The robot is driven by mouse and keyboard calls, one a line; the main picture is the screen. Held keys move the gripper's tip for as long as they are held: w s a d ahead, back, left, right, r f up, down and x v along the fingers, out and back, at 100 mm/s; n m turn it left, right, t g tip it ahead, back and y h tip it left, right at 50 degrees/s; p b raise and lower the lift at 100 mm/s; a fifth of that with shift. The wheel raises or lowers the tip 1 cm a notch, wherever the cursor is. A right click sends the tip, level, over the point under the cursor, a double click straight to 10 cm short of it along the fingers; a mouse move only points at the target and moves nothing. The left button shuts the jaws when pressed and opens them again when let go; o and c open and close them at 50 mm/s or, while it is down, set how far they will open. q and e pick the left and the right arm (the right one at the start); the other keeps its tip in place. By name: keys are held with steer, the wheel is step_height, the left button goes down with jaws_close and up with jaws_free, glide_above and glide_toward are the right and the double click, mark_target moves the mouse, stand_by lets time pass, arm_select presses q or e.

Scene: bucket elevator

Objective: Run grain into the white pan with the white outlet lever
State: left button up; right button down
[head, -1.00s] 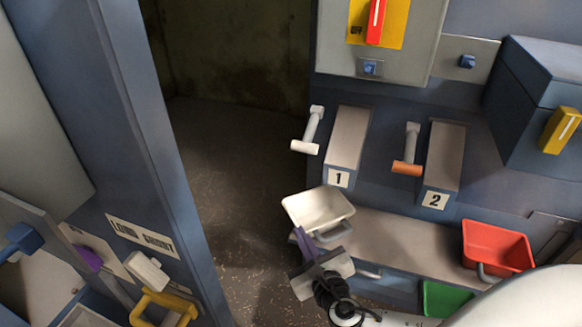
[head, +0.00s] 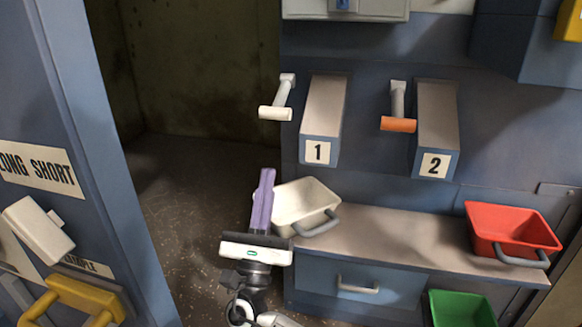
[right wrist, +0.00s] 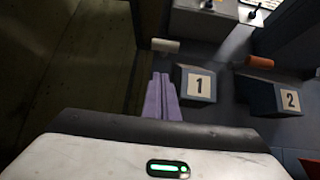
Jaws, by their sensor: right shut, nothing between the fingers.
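The white outlet lever (head: 277,112) sticks out to the left of the chute marked 1 (head: 322,120). It also shows in the right wrist view (right wrist: 165,46), just beyond my fingertips. The white pan (head: 303,204) sits on the ledge below chute 1, at its left end; I cannot make out grain in it. My right gripper (head: 267,173) has purple fingers and is shut and empty. In the head view it stands left of the pan, overlapping its left edge, and below the lever, apart from it. My left gripper is out of view.
An orange-handled lever (head: 398,124) stands beside the chute marked 2 (head: 436,130). A red pan (head: 510,235) is on the ledge (head: 400,232) at right, and a green bin (head: 461,309) is below. A blue post (head: 85,150) stands at left. Floor between is open.

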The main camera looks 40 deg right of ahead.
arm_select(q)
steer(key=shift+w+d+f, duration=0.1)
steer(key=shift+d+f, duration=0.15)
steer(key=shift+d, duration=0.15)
arm_select(e)
steer(key=w+d+r+h, duration=0.1)
steer(key=w+d+r, duration=0.1)
steer(key=r, duration=0.2)
steer(key=w+d+r+m+g, duration=0.1)
steer(key=w+d+r, duration=0.1)
steer(key=r, duration=0.2)
steer(key=shift+d+h, duration=0.4)
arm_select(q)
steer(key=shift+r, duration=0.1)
